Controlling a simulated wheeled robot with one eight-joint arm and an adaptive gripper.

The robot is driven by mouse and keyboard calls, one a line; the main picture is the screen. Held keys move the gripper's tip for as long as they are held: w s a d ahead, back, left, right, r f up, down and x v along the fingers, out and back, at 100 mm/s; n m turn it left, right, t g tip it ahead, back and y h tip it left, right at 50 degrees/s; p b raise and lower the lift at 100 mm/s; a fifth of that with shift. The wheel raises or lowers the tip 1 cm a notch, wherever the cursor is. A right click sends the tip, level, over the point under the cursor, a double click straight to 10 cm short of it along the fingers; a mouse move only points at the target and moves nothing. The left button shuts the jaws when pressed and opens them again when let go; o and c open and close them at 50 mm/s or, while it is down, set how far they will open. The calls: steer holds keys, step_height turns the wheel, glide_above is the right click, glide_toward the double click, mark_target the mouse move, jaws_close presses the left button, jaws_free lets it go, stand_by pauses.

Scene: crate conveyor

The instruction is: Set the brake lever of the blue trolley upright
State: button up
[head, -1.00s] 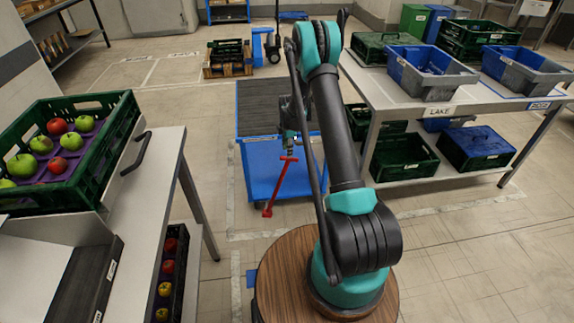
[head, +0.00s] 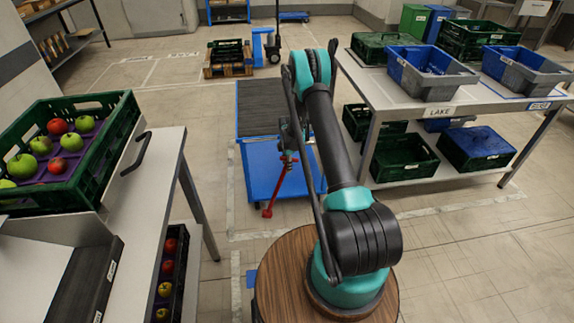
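The blue trolley (head: 258,168) stands on the floor ahead of me, with a dark ribbed deck (head: 262,108) behind its blue front part. Its red brake lever (head: 277,189) is at the front edge, tilted, with its foot low on the left and its top leaning up to the right. My gripper (head: 288,155) is at the top end of the lever, overlapping its handle in the head view. The gripper is small and partly hidden by my arm, so I cannot tell whether its fingers are open or shut, or whether they touch the lever.
A green crate of apples (head: 112,150) sits on the left table (head: 150,185). A table (head: 470,107) at the right bears blue-grey bins (head: 425,75) and green crates. A pallet with a crate (head: 228,60) and a pallet jack stand behind. The floor at the front right is clear.

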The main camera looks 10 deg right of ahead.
jaws_close()
steer(key=a+r+h, duration=0.1)
steer(key=a+h, duration=0.2)
steer(key=a, duration=0.9)
steer(key=shift+a+r+h, duration=0.35)
steer(key=shift+r+h, duration=0.05)
steer(key=shift+a, duration=0.15)
jaws_free()
steer(key=shift+a, duration=0.1)
steer(key=shift+r, duration=0.1)
